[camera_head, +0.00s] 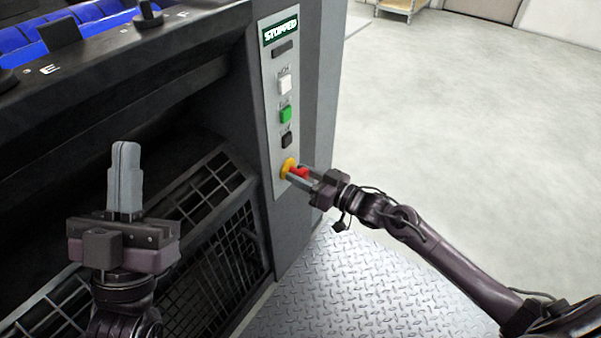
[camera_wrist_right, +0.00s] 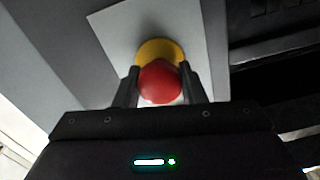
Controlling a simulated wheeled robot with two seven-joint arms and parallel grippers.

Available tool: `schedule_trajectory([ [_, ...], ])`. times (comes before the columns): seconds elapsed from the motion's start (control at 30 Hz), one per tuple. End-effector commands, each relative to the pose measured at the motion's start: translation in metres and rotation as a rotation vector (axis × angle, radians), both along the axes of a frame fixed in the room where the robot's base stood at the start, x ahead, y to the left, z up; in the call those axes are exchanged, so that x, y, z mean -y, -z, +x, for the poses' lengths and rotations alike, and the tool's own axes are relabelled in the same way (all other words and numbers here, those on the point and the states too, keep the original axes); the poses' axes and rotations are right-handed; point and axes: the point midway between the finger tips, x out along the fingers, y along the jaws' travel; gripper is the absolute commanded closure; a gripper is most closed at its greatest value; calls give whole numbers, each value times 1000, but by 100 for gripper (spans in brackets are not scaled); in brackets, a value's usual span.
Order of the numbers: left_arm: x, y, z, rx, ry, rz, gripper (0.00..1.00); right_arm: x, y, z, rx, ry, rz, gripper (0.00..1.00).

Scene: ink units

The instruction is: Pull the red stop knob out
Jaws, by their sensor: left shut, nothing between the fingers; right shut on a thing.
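The red stop knob (camera_head: 302,172) sits on a yellow collar (camera_head: 288,167) low on the grey control panel (camera_head: 269,97). My right gripper (camera_head: 297,175) is at the knob, with one finger on each side of it, shut on it. In the right wrist view the round red knob (camera_wrist_right: 160,83) lies between the two dark fingers, with the yellow collar (camera_wrist_right: 158,50) behind it. My left gripper (camera_head: 124,147) is shut and empty, pointing up in front of the machine, away from the panel.
A black grille (camera_head: 215,250) is below left. Diamond-plate floor (camera_head: 350,290) lies below, and open floor (camera_head: 450,110) to the right.

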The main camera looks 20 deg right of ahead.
Motion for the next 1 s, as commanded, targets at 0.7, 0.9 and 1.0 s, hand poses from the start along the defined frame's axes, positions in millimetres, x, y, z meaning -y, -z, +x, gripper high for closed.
schedule_trajectory([
  [0.7,0,0,0,-2,0,1,100,1,1,-2,-3,-2,-1,41],
  [0.9,8,25,16,-145,3,59,100,10,1,-14,-4,-1,-2,41],
  [1.0,14,46,26,-254,5,102,100,17,1,-23,-5,-1,-3,41],
])
